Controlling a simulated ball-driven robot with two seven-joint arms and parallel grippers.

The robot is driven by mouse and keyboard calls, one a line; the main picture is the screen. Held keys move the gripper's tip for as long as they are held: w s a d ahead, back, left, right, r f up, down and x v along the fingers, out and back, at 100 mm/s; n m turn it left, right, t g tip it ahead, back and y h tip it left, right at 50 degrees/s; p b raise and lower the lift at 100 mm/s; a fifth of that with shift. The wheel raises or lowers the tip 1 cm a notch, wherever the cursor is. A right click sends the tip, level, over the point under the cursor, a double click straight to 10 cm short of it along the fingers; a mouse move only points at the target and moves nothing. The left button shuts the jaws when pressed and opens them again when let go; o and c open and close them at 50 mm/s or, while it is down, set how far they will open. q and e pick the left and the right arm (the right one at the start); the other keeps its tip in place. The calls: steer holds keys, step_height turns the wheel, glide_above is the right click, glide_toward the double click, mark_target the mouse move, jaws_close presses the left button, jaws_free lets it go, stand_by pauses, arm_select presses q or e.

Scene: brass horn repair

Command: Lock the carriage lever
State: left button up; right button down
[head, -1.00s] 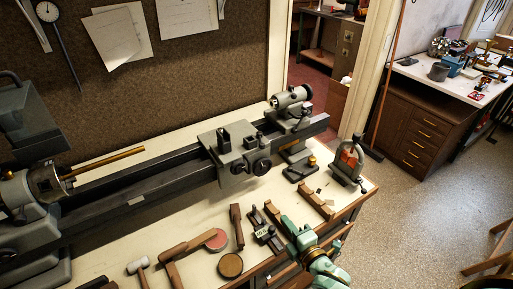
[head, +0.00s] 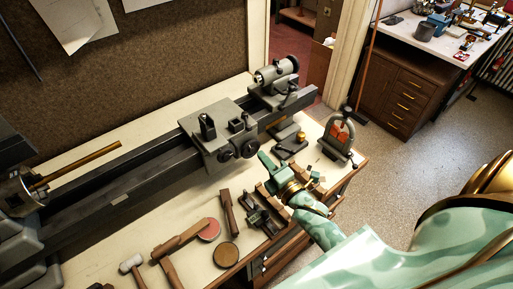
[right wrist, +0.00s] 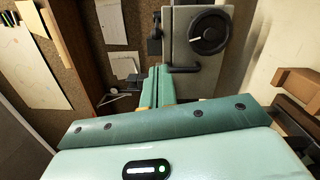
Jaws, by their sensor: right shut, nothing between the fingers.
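My left gripper is not in view.
The tailstock (head: 275,75) stands right of the carriage. A brass rod (head: 80,163) sticks out from the left. A mallet (head: 132,265), a round tin (head: 226,254) and wooden tools lie on the bench front. A grey stand with a red part (head: 340,135) is at the right edge.

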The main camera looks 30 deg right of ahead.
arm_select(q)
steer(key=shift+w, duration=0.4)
arm_select(e)
glide_toward(247, 123)
steer(key=w+a, duration=0.2)
steer(key=w, duration=0.1)
steer(key=w+a, duration=0.1)
steer(key=shift+w+f, duration=0.3)
steer(key=shift+w, duration=0.1)
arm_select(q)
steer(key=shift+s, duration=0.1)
arm_select(e)
steer(key=shift+d, duration=0.1)
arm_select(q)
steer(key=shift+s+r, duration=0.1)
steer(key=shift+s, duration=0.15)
arm_select(e)
steer(key=shift+s+d+n+y, duration=0.15)
steer(key=shift+d+n+y, duration=0.1)
steer(key=shift+n+y, duration=0.25)
